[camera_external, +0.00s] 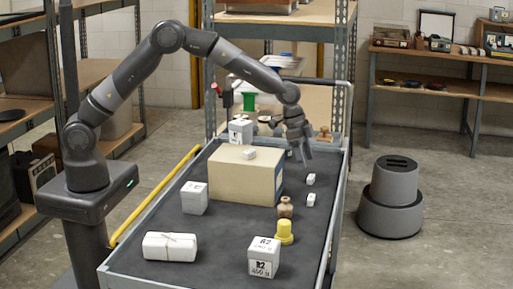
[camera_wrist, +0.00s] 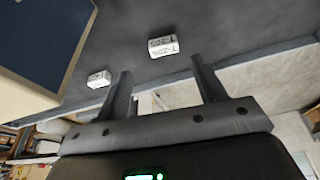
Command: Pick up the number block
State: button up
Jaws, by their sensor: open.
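Two small white blocks lie on the dark cart top at its right side, one farther back (camera_external: 311,179) and one nearer the front (camera_external: 311,200). In the wrist view, one white block with dark printed characters (camera_wrist: 163,46) lies beyond the gap between my fingers, and another (camera_wrist: 99,79) lies left of the left finger. I cannot tell which is the number block or read the print surely. My gripper (camera_external: 300,157) is open and empty above the cart, behind the two blocks; its fingers (camera_wrist: 161,66) also show in the wrist view.
A large tan box (camera_external: 230,182) with a small white block (camera_external: 249,154) on top stands left of my gripper. A brown bottle (camera_external: 285,207), a yellow object (camera_external: 285,232), white cartons (camera_external: 264,257) and a tied white packet (camera_external: 170,246) stand nearer. The cart has raised edges.

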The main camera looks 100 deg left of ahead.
aim_at(311, 176)
jog(key=x, duration=0.6)
jog(key=shift+a+f, duration=0.1)
jog(key=shift+a, duration=0.15)
jog(key=c, duration=1)
